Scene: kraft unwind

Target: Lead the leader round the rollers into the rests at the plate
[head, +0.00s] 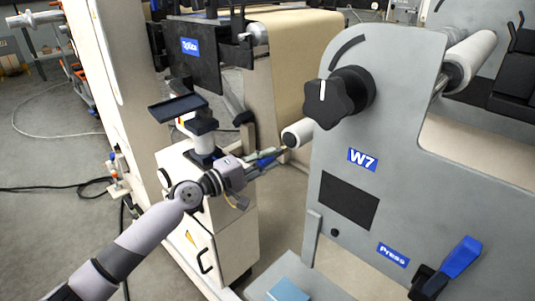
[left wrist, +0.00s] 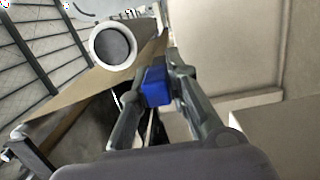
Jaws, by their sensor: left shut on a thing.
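My left gripper (head: 272,160) reaches in from the left, low beside the grey W7 machine panel (head: 395,150). It is shut on a blue block (left wrist: 157,87), which sits between its two fingers in the left wrist view and looks like the leader's grip. A white roller (head: 298,133) sticks out just above and right of the fingertips; a roller end (left wrist: 113,45) shows ahead in the left wrist view. Brown kraft sheet (head: 300,55) hangs behind. Another roller (head: 470,60) is at upper right. I cannot make out the rests. My right gripper is out of view.
A black star knob (head: 335,97) and a blue lever (head: 460,257) stick out from the panel. A white cabinet (head: 222,225) with a dark tray (head: 178,107) above it stands by my left arm. Cables (head: 60,188) lie on the floor at left.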

